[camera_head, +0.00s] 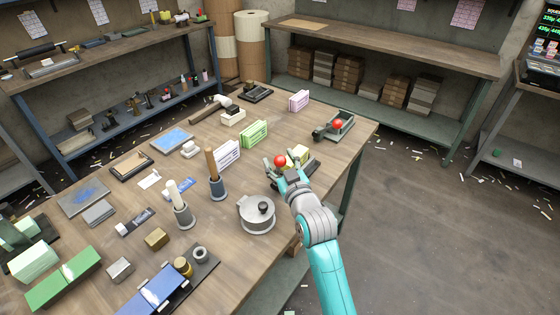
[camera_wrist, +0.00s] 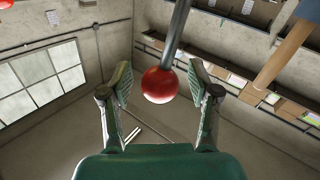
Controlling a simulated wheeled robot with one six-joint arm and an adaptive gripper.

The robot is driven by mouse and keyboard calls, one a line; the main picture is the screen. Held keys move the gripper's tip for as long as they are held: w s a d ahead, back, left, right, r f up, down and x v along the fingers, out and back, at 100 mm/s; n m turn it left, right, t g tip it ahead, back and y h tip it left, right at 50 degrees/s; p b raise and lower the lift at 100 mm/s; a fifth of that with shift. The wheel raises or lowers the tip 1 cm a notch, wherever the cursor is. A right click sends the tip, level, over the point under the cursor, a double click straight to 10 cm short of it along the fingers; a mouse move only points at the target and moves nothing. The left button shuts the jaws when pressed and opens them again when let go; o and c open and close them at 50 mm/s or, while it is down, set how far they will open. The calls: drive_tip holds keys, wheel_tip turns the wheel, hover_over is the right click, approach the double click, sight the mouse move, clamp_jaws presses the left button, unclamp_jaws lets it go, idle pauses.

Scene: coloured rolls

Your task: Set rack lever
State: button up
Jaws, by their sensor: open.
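A red ball knob (camera_head: 280,160) on a lever stands near the right part of the workbench. In the wrist view the red knob (camera_wrist: 160,85) and its grey metal rod (camera_wrist: 178,35) show between the two fingers of my gripper (camera_wrist: 160,92). The fingers are spread, with a gap visible on both sides of the knob. In the head view my gripper (camera_head: 282,167) is at the knob, and the base of this lever is partly hidden behind my gripper. A second red knob (camera_head: 338,124) sits on a grey-green device (camera_head: 334,126) farther back at the bench's right edge.
A round grey lidded pot (camera_head: 257,214) stands left of my arm. Pink-and-white (camera_head: 227,154) and green (camera_head: 254,134) blocks stand left of the knob. The floor right of the bench is open.

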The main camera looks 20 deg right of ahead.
clamp_jaws()
drive_tip(key=shift+d, duration=0.1)
drive_tip(key=shift+s+d+f+m+t, duration=0.25)
drive_tip(key=shift+s+d+m+t, duration=0.2)
drive_tip(key=shift+s+t, duration=0.2)
drive_tip(key=shift+s+d+f+m+t, duration=0.25)
drive_tip(key=shift+s+d+m+t, duration=0.05)
drive_tip(key=shift+s+m+t, duration=0.3)
drive_tip(key=shift+w, duration=0.1)
unclamp_jaws()
drive_tip(key=v, duration=1.2)
